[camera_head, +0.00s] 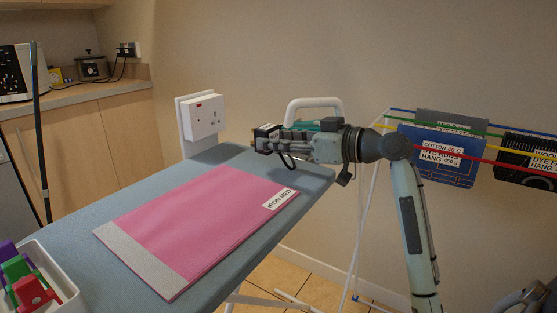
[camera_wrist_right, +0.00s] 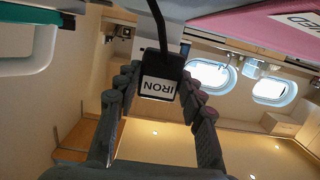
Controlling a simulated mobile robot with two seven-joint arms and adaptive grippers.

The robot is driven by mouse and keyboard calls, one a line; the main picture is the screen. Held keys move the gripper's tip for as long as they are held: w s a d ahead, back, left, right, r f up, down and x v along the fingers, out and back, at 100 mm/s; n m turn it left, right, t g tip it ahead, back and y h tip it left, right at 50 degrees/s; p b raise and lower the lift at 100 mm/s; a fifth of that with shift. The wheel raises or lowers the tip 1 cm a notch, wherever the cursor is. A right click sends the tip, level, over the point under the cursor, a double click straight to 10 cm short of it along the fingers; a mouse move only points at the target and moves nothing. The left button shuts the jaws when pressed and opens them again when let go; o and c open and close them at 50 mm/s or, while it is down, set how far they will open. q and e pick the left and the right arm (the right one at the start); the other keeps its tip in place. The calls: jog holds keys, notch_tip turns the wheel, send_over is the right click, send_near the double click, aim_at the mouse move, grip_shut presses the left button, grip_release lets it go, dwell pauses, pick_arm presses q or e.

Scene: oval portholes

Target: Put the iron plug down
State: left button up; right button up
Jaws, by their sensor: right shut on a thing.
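The iron plug (camera_wrist_right: 160,78) is black, with a white label reading IRON, in the right wrist view. Its dark cable (camera_wrist_right: 156,18) runs up out of the picture. My right gripper (camera_wrist_right: 160,100) is shut on it, with a finger on each side. In the head view my right gripper (camera_head: 267,139) is above the far right end of the ironing board (camera_head: 84,268), to the right of the white double socket (camera_head: 206,117) and apart from it. The plug is hard to make out there, and a dark cable loop hangs below the gripper. My left gripper is not in view.
A pink cloth (camera_head: 195,230) labelled IRON MED covers much of the board. A white tray (camera_head: 72,302) with coloured pegs is at lower left. Behind my right arm is a drying rack with a blue cloth (camera_head: 440,166). The board's grey strip near the socket is bare.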

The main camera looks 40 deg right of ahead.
aim_at(280, 173)
jog(key=shift+w+d+f, duration=0.2)
jog(key=shift+d+f, duration=0.25)
jog(key=shift+d, duration=0.05)
jog(key=shift+f, duration=1.85)
jog(key=shift+f, duration=0.1)
jog(key=o, duration=1.3)
jog(key=shift+c, duration=0.2)
